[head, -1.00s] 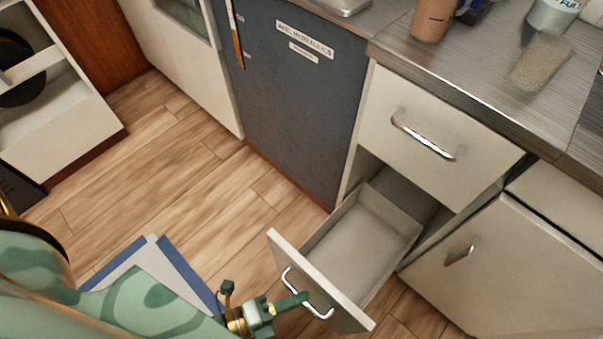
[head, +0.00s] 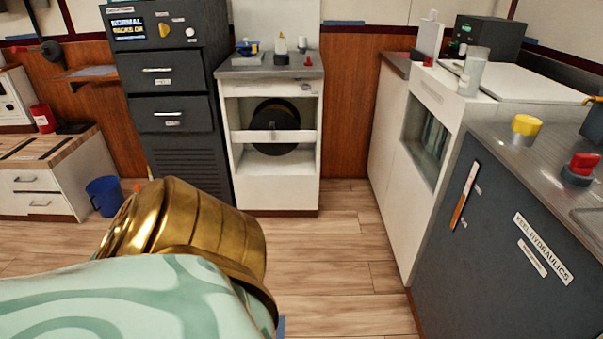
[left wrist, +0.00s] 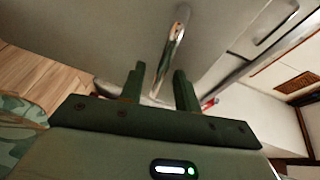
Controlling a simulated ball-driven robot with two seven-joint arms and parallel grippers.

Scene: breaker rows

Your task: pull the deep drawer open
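My left gripper (left wrist: 160,82) shows only in the left wrist view. Its two dark green fingers stand apart. A shiny metal bar handle (left wrist: 174,45) on a pale front (left wrist: 120,35) runs down towards the gap between them. I cannot tell whether the handle's near end lies between the fingertips or just beyond, and I see no grip on it. The deep drawer is out of the head view now. I cannot tell for sure whether the pale front in the wrist view is its front. My right gripper is in neither view.
In the head view, a dark grey cabinet (head: 500,235) labelled hydraulics stands at the right. Wooden floor (head: 340,255) between is clear. A blue bucket (head: 104,196) stands left.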

